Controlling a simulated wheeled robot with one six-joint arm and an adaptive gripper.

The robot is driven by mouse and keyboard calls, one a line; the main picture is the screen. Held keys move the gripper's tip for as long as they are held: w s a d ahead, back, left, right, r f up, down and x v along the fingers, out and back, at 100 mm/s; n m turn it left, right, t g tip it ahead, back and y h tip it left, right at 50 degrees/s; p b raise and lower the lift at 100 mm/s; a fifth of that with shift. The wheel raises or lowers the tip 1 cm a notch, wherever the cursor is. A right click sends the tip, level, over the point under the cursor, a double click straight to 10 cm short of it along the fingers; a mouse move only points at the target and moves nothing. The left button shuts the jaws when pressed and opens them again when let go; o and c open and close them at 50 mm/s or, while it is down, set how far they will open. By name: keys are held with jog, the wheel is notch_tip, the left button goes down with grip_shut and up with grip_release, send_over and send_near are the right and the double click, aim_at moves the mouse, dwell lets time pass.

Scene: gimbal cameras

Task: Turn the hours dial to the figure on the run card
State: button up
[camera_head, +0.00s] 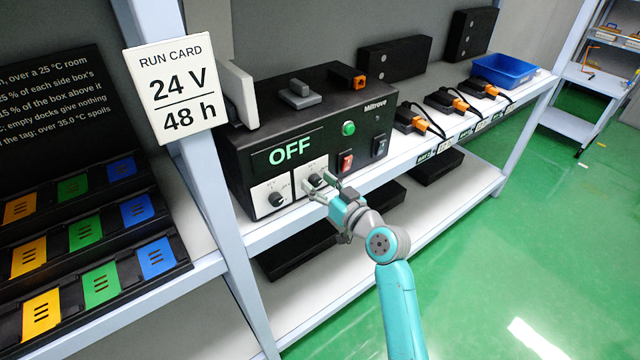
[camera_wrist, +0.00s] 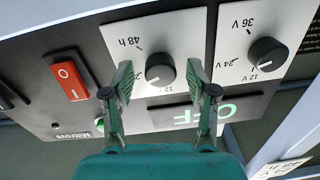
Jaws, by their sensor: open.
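The run card (camera_head: 175,88) on the post reads "24 V" and "48 h". The hours dial (camera_head: 316,179) is the right black knob on the black box's front. In the wrist view, upside down, the hours dial (camera_wrist: 160,69) has a white panel with a "48 h" mark; its white pointer line faces away from that mark, toward the lower left. My gripper (camera_head: 327,190) is open at the dial. Its fingers (camera_wrist: 161,82) stand on either side of the knob with gaps visible. The volts dial (camera_wrist: 267,54) beside it is marked 12, 24 and 36 V.
The black box (camera_head: 300,110) shows OFF on its display (camera_head: 290,149). A red rocker switch (camera_head: 345,161) and a green button (camera_head: 348,128) sit right of the dials. Several orange-tipped plugs and a blue bin (camera_head: 503,70) lie along the shelf.

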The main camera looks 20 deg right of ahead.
grip_shut()
jog(key=shift+m, duration=0.3)
jog(key=m, duration=0.6)
jog(key=shift+f, duration=0.1)
jog(key=m, duration=0.7)
jog(key=shift+f+m, duration=0.1)
jog(key=shift+m, duration=0.3)
dwell(0.3)
grip_release()
